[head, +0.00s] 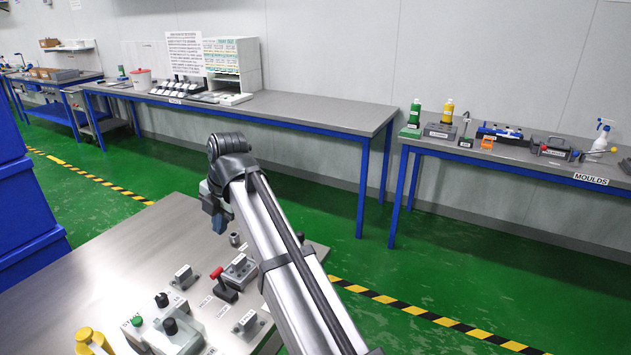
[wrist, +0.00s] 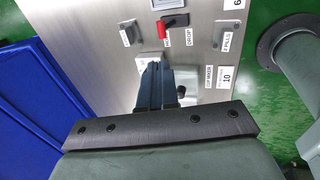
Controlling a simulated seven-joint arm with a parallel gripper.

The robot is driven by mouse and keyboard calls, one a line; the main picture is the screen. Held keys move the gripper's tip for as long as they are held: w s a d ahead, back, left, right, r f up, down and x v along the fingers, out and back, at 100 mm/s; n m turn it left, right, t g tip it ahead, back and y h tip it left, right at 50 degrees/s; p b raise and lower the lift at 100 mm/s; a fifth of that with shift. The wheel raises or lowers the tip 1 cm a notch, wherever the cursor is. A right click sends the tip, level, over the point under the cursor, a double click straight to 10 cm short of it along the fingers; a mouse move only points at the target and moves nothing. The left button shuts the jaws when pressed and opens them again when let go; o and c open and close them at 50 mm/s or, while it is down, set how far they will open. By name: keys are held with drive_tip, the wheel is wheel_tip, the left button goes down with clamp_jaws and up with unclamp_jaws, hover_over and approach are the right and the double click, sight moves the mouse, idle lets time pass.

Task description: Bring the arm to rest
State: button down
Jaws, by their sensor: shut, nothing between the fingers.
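My gripper (wrist: 160,72) shows in the wrist view with its two dark fingers together and nothing between them. In the head view my gripper (head: 217,222) hangs at the end of my arm, above the steel control bench (head: 110,255) and partly hidden by my wrist. In the wrist view the fingers overlap the panel (wrist: 205,60) near a small light block and a black knob. I cannot tell how far above the panel they are. A red-handled lever (head: 217,272) stands on the panel; it also shows in the wrist view (wrist: 175,20), beyond the fingertips.
Black knobs (head: 170,326), small labelled blocks (head: 184,275) and a yellow part (head: 95,340) sit on the panel. A blue bin (head: 30,225) stands at the left. A long grey bench (head: 320,112) and the moulds bench (head: 540,160) stand behind, with green floor between.

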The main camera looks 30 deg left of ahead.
drive_tip(key=w+d+f+m+h, duration=0.1)
drive_tip(key=w+d+f+m, duration=0.7)
drive_tip(key=d+f, duration=0.4)
drive_tip(key=w+d+f+m+h, duration=0.1)
drive_tip(key=w+d+f+m, duration=0.6)
drive_tip(key=w+d+f, duration=0.5)
drive_tip(key=s+d+f+m, duration=0.1)
drive_tip(key=d+f+m, duration=0.4)
drive_tip(key=d, duration=0.6)
drive_tip(key=s+d+f+m+h, duration=0.1)
drive_tip(key=d+f+m, duration=0.35)
drive_tip(key=d, duration=0.55)
drive_tip(key=d+f+m, duration=0.5)
drive_tip(key=d, duration=0.6)
drive_tip(key=s+d+f+m, duration=0.3)
drive_tip(key=d, duration=0.3)
drive_tip(key=s+d+f+m, duration=0.3)
drive_tip(key=d+m, duration=0.1)
drive_tip(key=d, duration=0.2)
drive_tip(key=s+f+g, duration=0.3)
drive_tip(key=s+f, duration=0.7)
drive_tip(key=s, duration=0.5)
drive_tip(key=s+f+g, duration=0.3)
drive_tip(key=s+f, duration=0.7)
drive_tip(key=s, duration=0.5)
drive_tip(key=shift+a+f+g, duration=0.25)
drive_tip(key=shift+f+g, duration=0.05)
drive_tip(key=shift+g, duration=0.1)
drive_tip(key=shift+a+n, duration=0.1)
drive_tip(key=shift+n, duration=0.15)
